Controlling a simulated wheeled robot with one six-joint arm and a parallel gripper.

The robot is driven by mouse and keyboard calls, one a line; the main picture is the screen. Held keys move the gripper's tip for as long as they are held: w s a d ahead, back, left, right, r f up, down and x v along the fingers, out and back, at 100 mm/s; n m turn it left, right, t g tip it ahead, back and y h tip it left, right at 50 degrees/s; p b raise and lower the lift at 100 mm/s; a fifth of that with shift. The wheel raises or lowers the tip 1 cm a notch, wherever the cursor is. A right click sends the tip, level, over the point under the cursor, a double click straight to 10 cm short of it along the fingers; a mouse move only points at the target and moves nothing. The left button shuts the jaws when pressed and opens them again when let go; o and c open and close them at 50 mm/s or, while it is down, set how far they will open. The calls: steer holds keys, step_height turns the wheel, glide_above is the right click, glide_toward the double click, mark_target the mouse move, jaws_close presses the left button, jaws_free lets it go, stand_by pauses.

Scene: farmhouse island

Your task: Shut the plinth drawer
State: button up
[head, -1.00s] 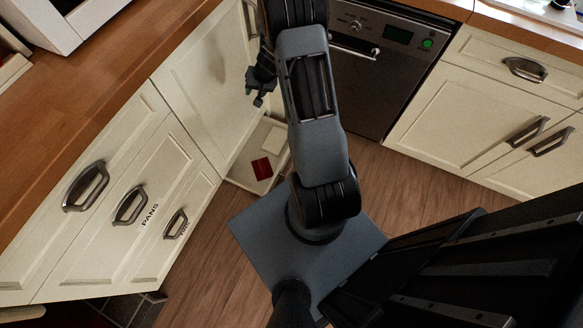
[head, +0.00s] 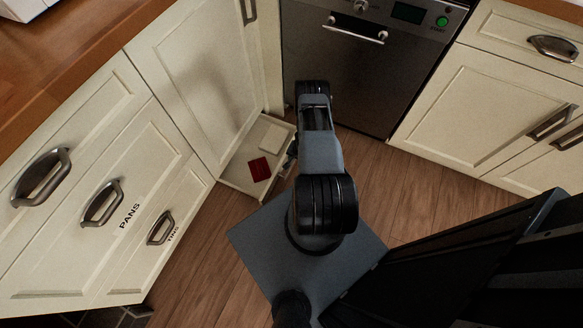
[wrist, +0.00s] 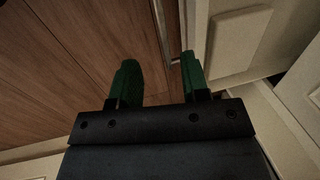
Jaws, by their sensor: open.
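The plinth drawer (head: 240,176) is a cream, shallow drawer at floor level. It stands pulled out under the cream cabinet at left of centre in the head view. A dark red item and a pale flat block lie in it. In the head view my gripper is mostly hidden behind my arm, low by the drawer's right side. In the wrist view my gripper (wrist: 160,78) is open, with two green fingers pointing at the drawer's front edge. The left finger is over the floor; the right finger is by the edge. A small metal handle (wrist: 174,61) shows between them. Contact cannot be told.
The pale block (head: 276,134) and red item (head: 259,169) sit inside the drawer. A steel dishwasher (head: 345,70) stands behind. Cream drawers with handles (head: 102,203) line the left, and cream cabinets (head: 480,90) the right. Wooden floor (head: 390,180) is clear between.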

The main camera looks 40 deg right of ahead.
mark_target(292, 166)
steer(key=f+b, duration=0.2)
steer(key=f, duration=0.1)
steer(key=w+f+b, duration=0.1)
steer(key=f+b, duration=0.1)
steer(key=f, duration=0.1)
steer(key=a+f+b, duration=0.1)
steer(key=f+b, duration=0.1)
steer(key=f, duration=0.2)
steer(key=shift+w+f+b, duration=0.1)
steer(key=shift+w+b, duration=0.25)
jaws_close()
